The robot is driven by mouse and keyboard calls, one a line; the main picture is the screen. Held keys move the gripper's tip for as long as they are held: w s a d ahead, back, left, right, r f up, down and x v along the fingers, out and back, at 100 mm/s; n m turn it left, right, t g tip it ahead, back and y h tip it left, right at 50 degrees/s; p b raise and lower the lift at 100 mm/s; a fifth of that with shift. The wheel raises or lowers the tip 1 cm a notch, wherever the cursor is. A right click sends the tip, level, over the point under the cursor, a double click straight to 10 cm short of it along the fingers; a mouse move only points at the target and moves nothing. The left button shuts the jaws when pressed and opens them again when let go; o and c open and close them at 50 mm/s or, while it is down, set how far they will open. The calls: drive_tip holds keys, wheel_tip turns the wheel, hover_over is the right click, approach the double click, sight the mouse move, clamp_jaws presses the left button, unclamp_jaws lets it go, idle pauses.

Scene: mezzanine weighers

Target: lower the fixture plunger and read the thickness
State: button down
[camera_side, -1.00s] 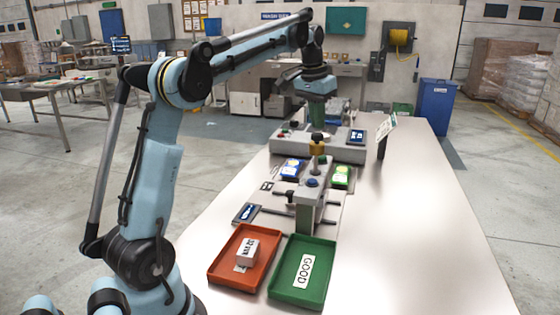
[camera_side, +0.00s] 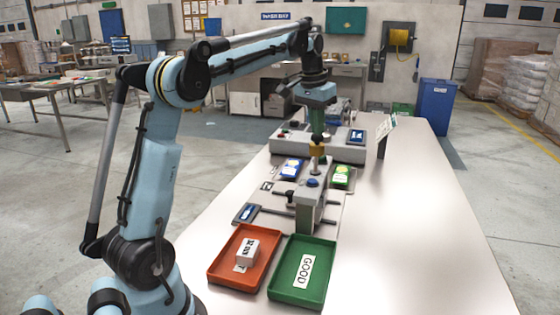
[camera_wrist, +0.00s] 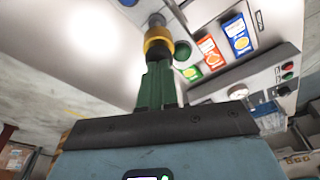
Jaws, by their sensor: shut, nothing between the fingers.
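My gripper (camera_side: 317,140), with green fingers, points down over the grey fixture (camera_side: 312,207). The fingers are shut and empty. Their tips are at the fixture's yellow-collared plunger (camera_side: 318,150), which stands upright; the side view does not show whether they press on it. In the wrist view the gripper (camera_wrist: 156,68) ends against the yellow plunger collar (camera_wrist: 157,45), with a grey stem beyond it. A small blue display (camera_side: 246,213) lies left of the fixture; its figures are too small to read.
An orange tray (camera_side: 222,279) holds a white labelled block (camera_side: 247,250). A green tray (camera_side: 300,296) marked GOOD stands beside it. A blue packet (camera_side: 291,169) and a green packet (camera_side: 341,177) flank the fixture. A grey weigher (camera_side: 340,152) stands behind.

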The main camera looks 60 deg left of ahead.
drive_tip(key=shift+f, duration=0.3)
drive_tip(key=shift+w+v, duration=0.25)
drive_tip(key=shift+v, duration=0.9)
drive_tip(key=shift+w+v, duration=0.25)
drive_tip(key=shift+v, duration=0.9)
drive_tip(key=shift+w+v, duration=0.2)
drive_tip(key=shift+v, duration=0.95)
drive_tip(key=shift+a+r, duration=0.2)
drive_tip(key=shift+r, duration=0.5)
